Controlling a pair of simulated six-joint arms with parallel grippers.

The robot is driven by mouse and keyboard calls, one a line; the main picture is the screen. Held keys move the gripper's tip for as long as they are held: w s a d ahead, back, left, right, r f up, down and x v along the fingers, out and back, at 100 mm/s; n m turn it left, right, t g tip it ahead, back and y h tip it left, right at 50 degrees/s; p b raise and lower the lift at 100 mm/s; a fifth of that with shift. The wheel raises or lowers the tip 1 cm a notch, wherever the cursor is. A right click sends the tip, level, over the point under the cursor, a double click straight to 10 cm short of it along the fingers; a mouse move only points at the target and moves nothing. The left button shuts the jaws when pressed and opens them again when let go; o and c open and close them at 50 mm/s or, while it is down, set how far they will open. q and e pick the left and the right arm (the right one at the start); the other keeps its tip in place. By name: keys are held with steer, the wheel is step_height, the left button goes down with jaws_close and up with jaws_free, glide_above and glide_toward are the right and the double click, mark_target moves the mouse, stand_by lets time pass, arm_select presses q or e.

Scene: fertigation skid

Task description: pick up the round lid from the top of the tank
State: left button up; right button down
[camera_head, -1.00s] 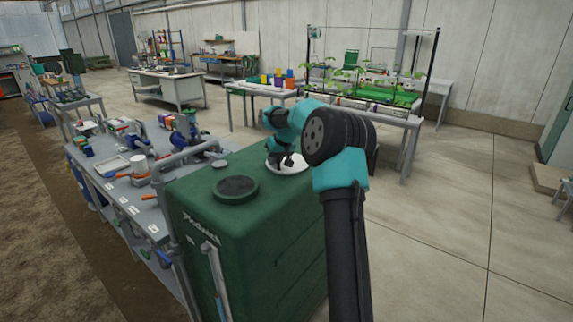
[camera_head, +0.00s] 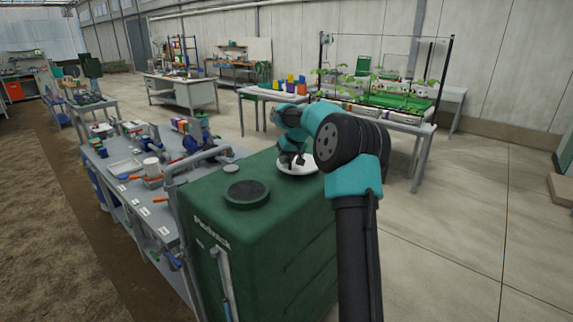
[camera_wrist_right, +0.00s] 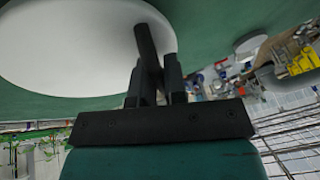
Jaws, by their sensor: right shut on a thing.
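The green tank (camera_head: 215,225) stands in the middle of the head view. A white round lid (camera_head: 308,170) is at the back right of its top; I cannot tell whether it rests there or is slightly raised. My right gripper (camera_head: 290,163) is over the lid. In the right wrist view the white lid (camera_wrist_right: 70,45) fills the upper left, over green. My right gripper (camera_wrist_right: 157,80) is shut on the dark upright handle (camera_wrist_right: 146,42) of the lid. My right forearm hides part of the tank's right side. My left gripper is not in view.
A dark round cap (camera_head: 247,193) and a small grey cap (camera_head: 231,168) are nearby on or beside the tank top. A grey pipe rail (camera_head: 195,160) and cluttered workbench (camera_head: 160,215) stand left. A plant table (camera_head: 385,115) stands behind. Floor at right is clear.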

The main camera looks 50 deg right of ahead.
steer(key=shift+r, duration=0.5)
steer(key=s+a, duration=0.3)
steer(key=a, duration=0.1)
steer(key=s+a+r, duration=0.1)
steer(key=s+a, duration=0.6)
steer(key=a, duration=0.1)
steer(key=shift+s+r, duration=0.2)
steer(key=shift+s, duration=0.1)
steer(key=shift+a, duration=0.1)
